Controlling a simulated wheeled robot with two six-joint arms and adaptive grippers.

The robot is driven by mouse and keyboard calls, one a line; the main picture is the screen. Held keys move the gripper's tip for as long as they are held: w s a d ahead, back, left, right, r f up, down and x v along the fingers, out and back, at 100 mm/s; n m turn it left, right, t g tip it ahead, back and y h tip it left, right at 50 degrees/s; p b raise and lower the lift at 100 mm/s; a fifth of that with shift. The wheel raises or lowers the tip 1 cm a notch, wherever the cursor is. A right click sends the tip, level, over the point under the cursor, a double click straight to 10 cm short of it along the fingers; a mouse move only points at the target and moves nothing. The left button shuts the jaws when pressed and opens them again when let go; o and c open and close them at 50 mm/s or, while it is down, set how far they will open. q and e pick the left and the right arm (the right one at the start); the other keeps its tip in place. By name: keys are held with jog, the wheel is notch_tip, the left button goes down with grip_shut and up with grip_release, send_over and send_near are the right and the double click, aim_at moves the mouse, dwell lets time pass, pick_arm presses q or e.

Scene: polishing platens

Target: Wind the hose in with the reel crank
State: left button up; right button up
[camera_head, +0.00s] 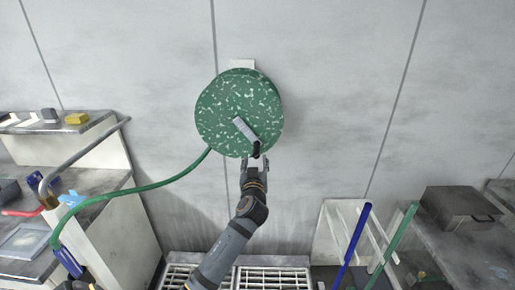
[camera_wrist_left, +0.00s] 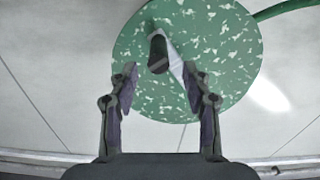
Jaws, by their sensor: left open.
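The round green speckled hose reel (camera_head: 225,105) is mounted on the grey wall. Its grey crank arm (camera_head: 243,129) slants down to the right and ends in a dark handle (camera_head: 256,148). The green hose (camera_head: 140,189) leaves the reel's lower left and runs down to the left. My left gripper (camera_head: 256,161) is open just below the handle. In the left wrist view, the dark handle (camera_wrist_left: 157,54) stands ahead of the open fingers (camera_wrist_left: 159,72), roughly centred between them. I cannot tell whether they touch it. My right gripper is not in view.
A bench with a shelf (camera_head: 90,126) and a bent grey pipe stands at left. A metal box (camera_head: 460,207) sits on the right bench. A rack with blue and green bars (camera_head: 355,235) stands at lower right. White grates (camera_head: 272,277) lie below. The wall around the reel is clear.

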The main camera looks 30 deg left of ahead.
aim_at(256, 148)
pick_arm(q)
jog(key=p+x, duration=0.2)
jog(key=x, duration=0.7)
jog(key=shift+w, duration=0.2)
jog(key=shift+f, duration=0.1)
jog(key=shift+c, duration=0.2)
grip_shut()
